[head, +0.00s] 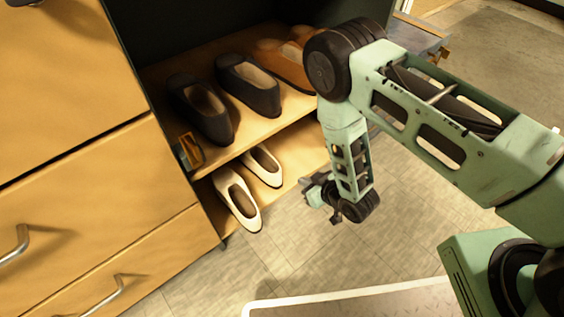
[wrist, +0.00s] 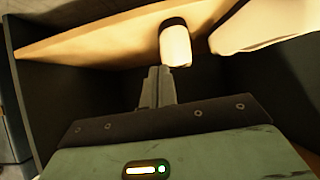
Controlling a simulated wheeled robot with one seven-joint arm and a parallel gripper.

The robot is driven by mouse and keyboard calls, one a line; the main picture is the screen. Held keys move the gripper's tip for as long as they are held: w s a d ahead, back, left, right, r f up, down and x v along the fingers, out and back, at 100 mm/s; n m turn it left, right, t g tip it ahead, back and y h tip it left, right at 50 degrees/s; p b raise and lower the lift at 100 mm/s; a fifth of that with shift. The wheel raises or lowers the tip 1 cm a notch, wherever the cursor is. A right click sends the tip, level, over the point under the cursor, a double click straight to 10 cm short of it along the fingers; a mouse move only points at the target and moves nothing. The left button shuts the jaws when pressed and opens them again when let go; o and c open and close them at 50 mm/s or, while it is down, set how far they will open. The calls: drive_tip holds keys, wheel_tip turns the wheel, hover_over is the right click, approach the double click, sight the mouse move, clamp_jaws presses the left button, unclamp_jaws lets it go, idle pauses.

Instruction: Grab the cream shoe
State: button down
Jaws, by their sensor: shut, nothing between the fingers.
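Two cream shoes rest on the lower shelf in the head view. The nearer cream shoe (head: 239,204) sticks out at the shelf's front, and the other cream shoe (head: 263,165) lies behind it to the right. My gripper (head: 308,194) is to the right of both, apart from them, near the shelf's open front. In the wrist view, my gripper (wrist: 158,80) is shut and empty. A cream shoe end (wrist: 175,45) shows just beyond the fingertips, slightly right, and a larger cream shoe (wrist: 265,25) is cut off at the upper right. I cannot tell which is which.
Two dark shoes (head: 249,86) and an orange-brown pair (head: 286,62) stand on the upper shelf (head: 205,149) above. A small box (head: 189,152) sits at that shelf's left front corner. Wooden drawers (head: 90,200) flank the left. Tiled floor (head: 290,245) is clear in front.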

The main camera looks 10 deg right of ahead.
sight(277, 161)
drive_tip(key=w+a+b, duration=0.1)
drive_tip(key=w+a, duration=0.1)
drive_tip(key=w, duration=0.1)
drive_tip(key=w+a+b, duration=0.2)
drive_tip(key=w, duration=0.1)
drive_tip(key=w+a+b, duration=0.2)
drive_tip(key=w, duration=0.1)
drive_tip(key=shift+w+a+f, duration=0.1)
drive_tip(key=shift+w+a, duration=0.1)
drive_tip(key=shift+w, duration=0.05)
drive_tip(key=shift+s+d+f+b, duration=0.1)
drive_tip(key=shift+s+f+b, duration=0.05)
drive_tip(key=shift+f+b, duration=0.55)
